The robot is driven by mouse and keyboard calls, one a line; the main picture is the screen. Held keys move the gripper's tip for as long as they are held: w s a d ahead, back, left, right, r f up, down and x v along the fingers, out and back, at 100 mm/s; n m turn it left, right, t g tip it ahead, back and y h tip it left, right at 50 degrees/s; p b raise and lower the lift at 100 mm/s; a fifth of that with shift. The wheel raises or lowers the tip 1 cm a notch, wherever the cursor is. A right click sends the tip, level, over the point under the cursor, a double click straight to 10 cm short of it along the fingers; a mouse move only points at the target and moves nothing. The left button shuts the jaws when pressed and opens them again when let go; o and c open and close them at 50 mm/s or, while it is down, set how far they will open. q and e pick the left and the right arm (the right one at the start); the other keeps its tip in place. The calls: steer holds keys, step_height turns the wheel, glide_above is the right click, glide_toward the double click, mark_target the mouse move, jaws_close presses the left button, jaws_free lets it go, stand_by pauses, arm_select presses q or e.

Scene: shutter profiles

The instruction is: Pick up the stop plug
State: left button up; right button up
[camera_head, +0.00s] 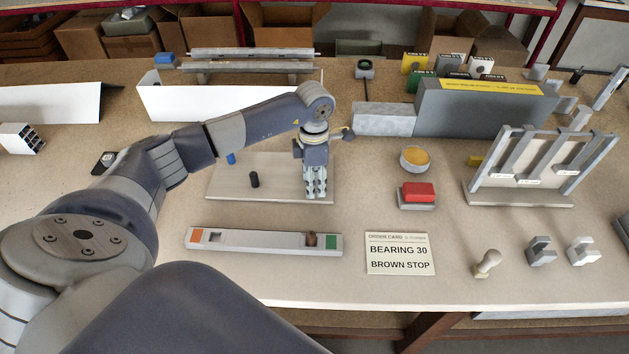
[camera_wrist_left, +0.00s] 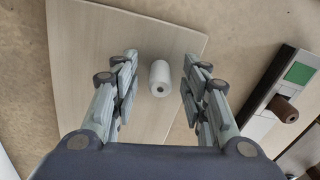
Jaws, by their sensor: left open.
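My left gripper (camera_head: 316,196) is open and points down over the right part of a pale board (camera_head: 225,188). In the left wrist view a white plug (camera_wrist_left: 160,78) appears between the open fingers (camera_wrist_left: 157,85), touching neither; in the head view it is hidden by the gripper. A blue plug (camera_head: 231,158) and a black plug (camera_head: 254,180) stand on the board. A brown plug (camera_head: 311,239) sits in the long grey profile (camera_head: 265,241), near its green end; it also shows in the left wrist view (camera_wrist_left: 283,108). My right gripper is not in view.
An order card (camera_head: 400,253) reads "BEARING 30" and "BROWN STOP". A red block on a grey base (camera_head: 418,194) and a yellow-topped round dish (camera_head: 415,158) stand right of the board. A grey rack (camera_head: 540,165) stands farther right. White panels lie behind my arm.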

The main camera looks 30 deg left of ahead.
arm_select(q)
steer(key=c, duration=0.9)
step_height(320, 180, up, 9)
steer(key=b, duration=0.2)
steer(key=shift+b, duration=0.35)
steer(key=shift+r, duration=0.6)
